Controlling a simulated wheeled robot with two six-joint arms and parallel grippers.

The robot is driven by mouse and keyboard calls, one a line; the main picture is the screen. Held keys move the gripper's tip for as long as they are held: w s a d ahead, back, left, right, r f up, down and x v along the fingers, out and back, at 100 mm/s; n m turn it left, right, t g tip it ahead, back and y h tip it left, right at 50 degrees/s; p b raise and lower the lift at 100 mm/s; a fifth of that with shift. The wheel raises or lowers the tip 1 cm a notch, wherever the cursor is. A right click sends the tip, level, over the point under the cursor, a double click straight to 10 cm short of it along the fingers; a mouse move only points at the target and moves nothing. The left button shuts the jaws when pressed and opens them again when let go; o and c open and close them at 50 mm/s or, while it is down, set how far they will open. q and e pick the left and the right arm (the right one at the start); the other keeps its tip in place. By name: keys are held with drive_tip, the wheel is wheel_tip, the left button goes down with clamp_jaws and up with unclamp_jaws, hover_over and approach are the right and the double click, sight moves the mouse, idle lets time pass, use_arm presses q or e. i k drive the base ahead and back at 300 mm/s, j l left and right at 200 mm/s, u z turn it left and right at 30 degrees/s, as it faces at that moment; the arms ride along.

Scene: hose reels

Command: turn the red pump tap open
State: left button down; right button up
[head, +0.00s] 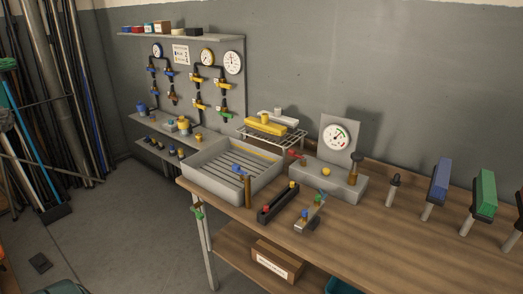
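A grey box-shaped unit (330,180), which looks like the pump, stands on the wooden workbench, behind a black bar with coloured knobs. A small red lever-like part (295,154), likely the red pump tap, shows at the unit's left back end. It is too small to tell how far it is turned. A round gauge (337,138) on an upright plate stands behind the unit. A yellow knob (326,171) sits on its front, and a brown post with a dark top (355,168) stands at its right end. Neither of my grippers is in view.
The wooden workbench (400,245) has clear room at its front right. A grey slatted tray (215,186) lies at its left end. A black bar (277,204) and a small manifold (310,214) lie in front of the unit. Blue (440,177) and green (484,193) blocks stand right.

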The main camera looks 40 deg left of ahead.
sight(292, 153)
drive_tip(key=u, duration=0.9)
